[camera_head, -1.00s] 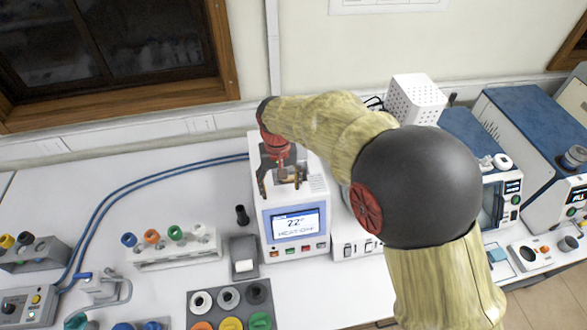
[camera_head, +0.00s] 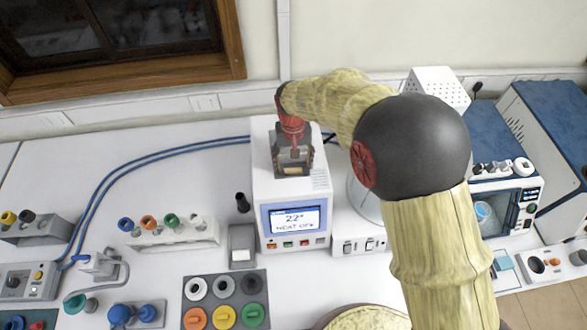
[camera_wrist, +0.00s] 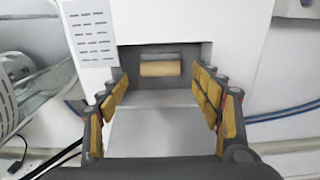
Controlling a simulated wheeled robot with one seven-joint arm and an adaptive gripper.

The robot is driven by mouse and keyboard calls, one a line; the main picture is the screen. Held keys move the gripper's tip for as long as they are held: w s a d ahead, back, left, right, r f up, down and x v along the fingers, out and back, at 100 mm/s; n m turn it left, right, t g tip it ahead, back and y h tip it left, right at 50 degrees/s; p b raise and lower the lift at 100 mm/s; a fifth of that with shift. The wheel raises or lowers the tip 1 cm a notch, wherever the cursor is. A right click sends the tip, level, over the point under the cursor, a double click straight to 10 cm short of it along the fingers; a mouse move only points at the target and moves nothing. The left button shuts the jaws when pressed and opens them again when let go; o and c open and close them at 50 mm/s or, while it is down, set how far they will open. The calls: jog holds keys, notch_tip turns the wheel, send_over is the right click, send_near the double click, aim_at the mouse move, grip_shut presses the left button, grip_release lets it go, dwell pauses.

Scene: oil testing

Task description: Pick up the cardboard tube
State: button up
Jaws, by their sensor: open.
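The cardboard tube (camera_wrist: 160,69) is a short tan cylinder. In the wrist view it lies crosswise in a grey recess in the top of the white heater unit (camera_head: 262,190). My gripper (camera_head: 292,168) is over that recess in the head view, where it largely hides the tube. In the wrist view my gripper (camera_wrist: 163,100) is open, with a yellow-padded finger at each side. The tube shows between the finger lines, with gaps on both sides. It looks a little beyond the fingertips, but the exact depth is hard to tell.
The heater's screen (camera_head: 294,219) reads 22°. A rack with colored caps (camera_head: 172,237) and a tray of colored rings (camera_head: 262,291) stand left and in front. A perforated white box (camera_head: 440,88) and blue-topped machines (camera_head: 545,112) are at right.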

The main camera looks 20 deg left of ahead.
aim_at(293, 172)
jog(key=shift+s+f, duration=0.1)
jog(key=shift+f, duration=1.3)
jog(key=shift+c, duration=1.3)
jog(key=c, duration=0.6)
jog(key=shift+r, duration=0.15)
